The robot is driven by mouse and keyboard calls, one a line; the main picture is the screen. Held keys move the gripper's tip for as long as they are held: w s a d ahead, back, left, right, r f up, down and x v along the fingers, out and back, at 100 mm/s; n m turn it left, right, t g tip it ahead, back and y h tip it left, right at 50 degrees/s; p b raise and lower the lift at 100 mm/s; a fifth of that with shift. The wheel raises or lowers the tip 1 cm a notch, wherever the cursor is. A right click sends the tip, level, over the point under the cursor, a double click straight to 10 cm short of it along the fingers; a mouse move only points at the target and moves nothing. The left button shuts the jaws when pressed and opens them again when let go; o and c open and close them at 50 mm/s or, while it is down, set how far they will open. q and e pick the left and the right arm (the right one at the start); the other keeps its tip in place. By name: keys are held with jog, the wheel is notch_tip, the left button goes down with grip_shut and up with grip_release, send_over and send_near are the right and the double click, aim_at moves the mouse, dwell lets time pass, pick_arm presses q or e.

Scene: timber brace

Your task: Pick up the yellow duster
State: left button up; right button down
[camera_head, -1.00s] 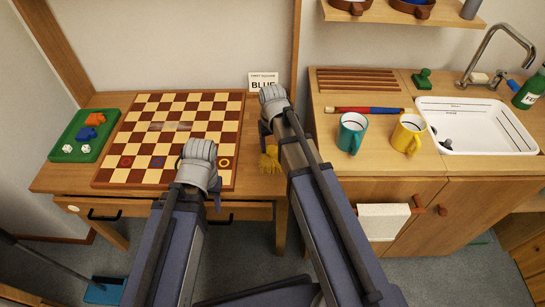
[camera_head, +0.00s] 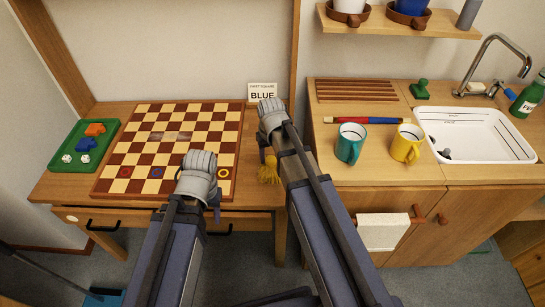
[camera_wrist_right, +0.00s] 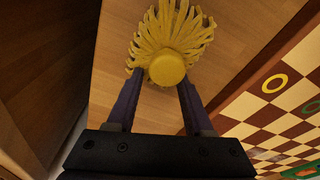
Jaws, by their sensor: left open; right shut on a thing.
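The yellow duster (camera_head: 269,170) is at the right end of the game table, beside the board. In the right wrist view, its round yellow knob (camera_wrist_right: 167,68) faces the camera and its strands splay out beyond it. My right gripper (camera_head: 264,146) is shut on the duster, with a finger on each side of the knob in the right wrist view (camera_wrist_right: 160,90). Whether the strands touch the table is not clear.
A checkered board (camera_head: 150,150) with a few rings lies left of the duster. A green tray (camera_head: 62,150) stands at far left. A sign (camera_head: 262,92) stands behind my right gripper.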

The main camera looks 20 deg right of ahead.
aim_at(270, 161)
jog(key=s, duration=0.1)
jog(key=s+a+g+p, duration=0.1)
jog(key=s, duration=0.1)
jog(key=shift+s+g, duration=0.2)
jog(key=shift+g, duration=0.1)
jog(key=r+p, duration=0.5)
jog(key=w+r+p, duration=0.1)
jog(key=r+p, duration=0.1)
jog(key=p, duration=0.1)
jog(key=shift+d+r, duration=0.1)
jog(key=shift+r, duration=0.2)
pick_arm(q)
notch_tip(270, 161, up, 9)
jog(key=p, duration=0.1)
jog(key=shift+w+a, duration=0.2)
jog(key=shift+w, duration=0.25)
pick_arm(e)
jog(key=shift+d+r, duration=0.1)
jog(key=shift+r, duration=0.35)
pick_arm(q)
jog(key=shift+s+d, duration=0.1)
